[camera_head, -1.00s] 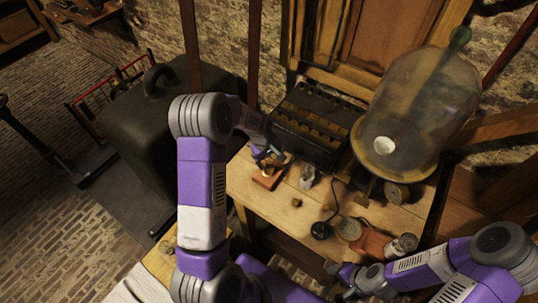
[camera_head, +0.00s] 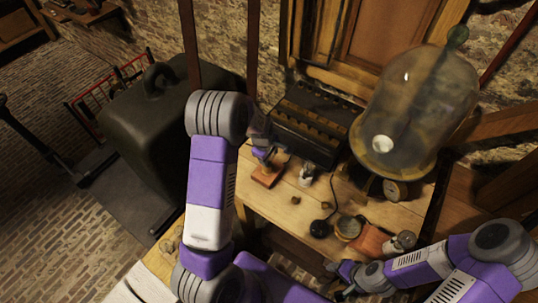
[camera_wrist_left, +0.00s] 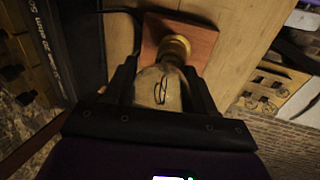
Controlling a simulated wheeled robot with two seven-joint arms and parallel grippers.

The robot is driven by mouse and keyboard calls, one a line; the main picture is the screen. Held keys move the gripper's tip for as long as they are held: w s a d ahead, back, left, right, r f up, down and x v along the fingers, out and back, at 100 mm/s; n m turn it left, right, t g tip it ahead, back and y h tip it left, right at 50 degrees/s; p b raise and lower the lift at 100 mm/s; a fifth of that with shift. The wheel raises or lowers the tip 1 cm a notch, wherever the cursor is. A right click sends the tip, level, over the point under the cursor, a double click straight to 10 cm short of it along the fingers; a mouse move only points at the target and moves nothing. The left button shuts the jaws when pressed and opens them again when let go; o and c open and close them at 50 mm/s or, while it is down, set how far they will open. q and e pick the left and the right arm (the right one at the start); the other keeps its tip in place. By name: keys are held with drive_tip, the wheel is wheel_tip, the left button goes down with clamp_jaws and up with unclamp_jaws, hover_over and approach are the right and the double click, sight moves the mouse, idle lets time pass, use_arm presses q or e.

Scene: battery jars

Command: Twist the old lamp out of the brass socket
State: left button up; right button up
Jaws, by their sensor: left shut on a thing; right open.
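In the left wrist view, the old lamp (camera_wrist_left: 157,97) is a dim glass bulb with a dark looped filament. My left gripper (camera_wrist_left: 160,75) is shut on it, one finger on each side of the glass. The lamp's neck end meets the brass socket (camera_wrist_left: 174,46); whether its threads are engaged is hidden. The socket stands on a reddish-brown square base (camera_wrist_left: 203,38). In the head view, the base (camera_head: 268,174) sits at the table's left part beneath my left gripper (camera_head: 263,154). My right gripper (camera_head: 343,287) is open and empty near the front edge, partly hard to make out.
Another clear bulb (camera_head: 306,176) stands on the wooden table (camera_head: 285,208) right of the base. A black battery box (camera_head: 310,122) and a large glass bell jar (camera_head: 420,110) stand behind. A round black piece with a cable (camera_head: 320,228), small tins and a reddish cloth (camera_head: 371,242) lie at the right.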

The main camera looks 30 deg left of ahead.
use_arm(q)
drive_tip(key=shift+a+n, duration=0.1)
drive_tip(key=shift+n, duration=0.7)
drive_tip(key=shift+r+n+y+p, duration=0.1)
drive_tip(key=shift+n+y+p, duration=0.3)
drive_tip(key=shift+n+p, duration=0.75)
drive_tip(key=n+p, duration=0.2)
drive_tip(key=n, duration=0.1)
drive_tip(key=shift+y, duration=0.4)
drive_tip(key=shift+n, duration=0.55)
drive_tip(key=shift+n+g+y+p, duration=0.3)
drive_tip(key=shift+n+p, duration=0.9)
drive_tip(key=shift+a+n+p, duration=0.1)
drive_tip(key=shift+n+p, duration=0.7)
drive_tip(key=shift+n, duration=0.5)
